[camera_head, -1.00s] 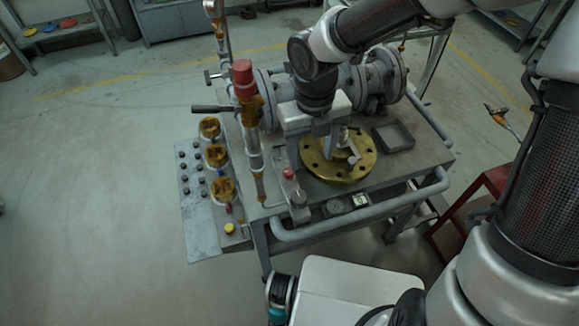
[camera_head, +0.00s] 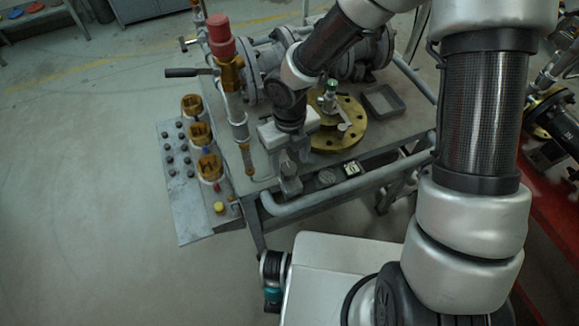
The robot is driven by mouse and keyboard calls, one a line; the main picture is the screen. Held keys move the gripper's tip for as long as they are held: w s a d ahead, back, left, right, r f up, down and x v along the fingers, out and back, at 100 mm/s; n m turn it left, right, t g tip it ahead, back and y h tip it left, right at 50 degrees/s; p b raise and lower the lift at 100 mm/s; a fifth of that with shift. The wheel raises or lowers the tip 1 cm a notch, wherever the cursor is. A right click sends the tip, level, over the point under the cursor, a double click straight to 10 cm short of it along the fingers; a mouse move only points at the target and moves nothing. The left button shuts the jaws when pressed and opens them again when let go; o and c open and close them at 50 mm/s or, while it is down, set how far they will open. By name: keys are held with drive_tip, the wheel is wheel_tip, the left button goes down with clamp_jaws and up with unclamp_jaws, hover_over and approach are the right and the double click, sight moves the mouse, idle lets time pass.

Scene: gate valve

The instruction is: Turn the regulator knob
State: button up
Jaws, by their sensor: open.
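My gripper (camera_head: 289,163) is open and points down near the front edge of the workbench. Its white hand (camera_head: 289,129) hangs just above a small grey fitting (camera_head: 290,187). The fitting's red top is hidden behind the gripper, so I cannot tell whether the fingers touch it. A larger red cap (camera_head: 221,37) sits on a brass valve on the upright pipe to the left, apart from my gripper. No label shows which of these is the regulator knob.
Brass gauges (camera_head: 200,135) and a black lever (camera_head: 188,72) are on the left. A grey rail (camera_head: 325,197) runs along the bench front.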

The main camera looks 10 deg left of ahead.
sight(289, 172)
drive_tip(key=shift+f, duration=1.3)
drive_tip(key=c, duration=1.1)
drive_tip(key=shift+o, duration=0.2)
